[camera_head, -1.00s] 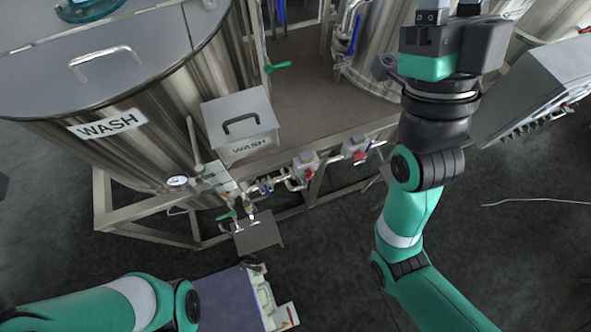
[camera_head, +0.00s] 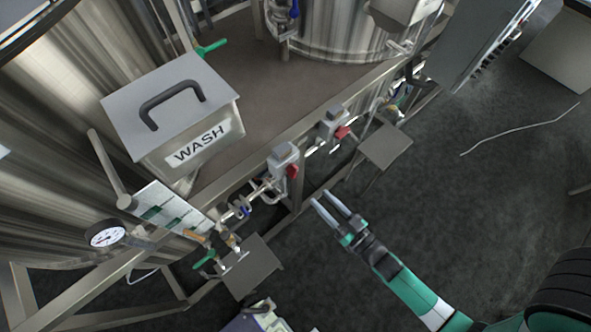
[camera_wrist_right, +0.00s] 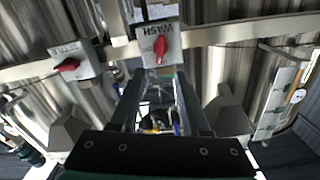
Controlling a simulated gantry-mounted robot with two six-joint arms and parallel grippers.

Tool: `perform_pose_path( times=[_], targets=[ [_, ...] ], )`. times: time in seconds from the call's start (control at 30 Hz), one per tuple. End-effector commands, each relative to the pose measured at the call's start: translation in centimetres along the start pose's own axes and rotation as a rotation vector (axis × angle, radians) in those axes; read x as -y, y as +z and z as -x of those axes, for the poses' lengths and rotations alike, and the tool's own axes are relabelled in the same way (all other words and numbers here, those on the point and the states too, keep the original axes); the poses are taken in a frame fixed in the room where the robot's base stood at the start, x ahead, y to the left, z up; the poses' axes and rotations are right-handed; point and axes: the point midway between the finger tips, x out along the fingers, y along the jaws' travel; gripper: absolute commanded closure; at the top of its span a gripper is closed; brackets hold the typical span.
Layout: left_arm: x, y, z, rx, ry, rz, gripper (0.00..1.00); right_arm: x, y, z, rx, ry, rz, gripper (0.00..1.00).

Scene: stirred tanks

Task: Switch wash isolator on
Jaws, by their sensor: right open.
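The wash isolator (camera_head: 284,158) is a grey box with a red knob (camera_head: 292,172) on the frame rail below the WASH tank. In the right wrist view the box (camera_wrist_right: 173,37), labelled WASH, is ahead of my fingers, and its red knob (camera_wrist_right: 160,47) looks roughly upright. My right gripper (camera_head: 322,198) is open and empty, below and right of the isolator in the head view and apart from it. In the wrist view its fingers (camera_wrist_right: 158,78) stand either side of a clear gap. My left gripper is not in view.
A second isolator (camera_head: 333,122) with a red knob stands to the right; it also shows in the wrist view (camera_wrist_right: 75,62). A WASH-labelled box (camera_head: 175,115), a gauge (camera_head: 105,233), pipes and green-handled valves (camera_head: 205,258) are to the left. Open floor (camera_head: 460,210) lies right.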

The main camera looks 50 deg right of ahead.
Motion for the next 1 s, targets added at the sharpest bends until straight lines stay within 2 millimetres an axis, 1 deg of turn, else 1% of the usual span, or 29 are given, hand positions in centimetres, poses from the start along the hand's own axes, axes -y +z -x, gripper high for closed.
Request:
perform_pose_path(
  times=[0.13, 0.4, 0.53, 0.6, 0.7, 0.9, 0.93, 1.0],
  targets=[
    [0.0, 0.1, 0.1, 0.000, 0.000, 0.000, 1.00, 0.0, -0.1, -2.1, -0.003, -0.002, 0.001, 0.54],
    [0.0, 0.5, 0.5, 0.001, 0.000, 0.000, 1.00, 0.1, 0.0, -8.2, -0.003, -0.002, 0.001, 0.54],
    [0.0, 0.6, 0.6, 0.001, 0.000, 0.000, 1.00, 0.0, 0.0, -10.2, -0.002, -0.002, 0.000, 0.54],
    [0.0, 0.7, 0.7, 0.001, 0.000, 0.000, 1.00, 0.0, 0.0, -10.9, -0.001, -0.001, 0.000, 0.54],
    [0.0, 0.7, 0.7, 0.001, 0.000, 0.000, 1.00, 0.1, 0.0, -11.3, 0.000, -0.001, 0.000, 0.54],
    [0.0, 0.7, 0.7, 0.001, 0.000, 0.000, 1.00, 0.1, -0.1, -11.3, 0.000, -0.001, 0.000, 0.54],
    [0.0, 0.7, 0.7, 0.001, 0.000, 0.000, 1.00, 0.1, -0.1, -11.3, 0.000, -0.001, 0.000, 0.56],
    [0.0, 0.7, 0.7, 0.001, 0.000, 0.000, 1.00, 0.1, -0.1, -11.3, 0.000, -0.001, 0.000, 0.68]
  ],
)
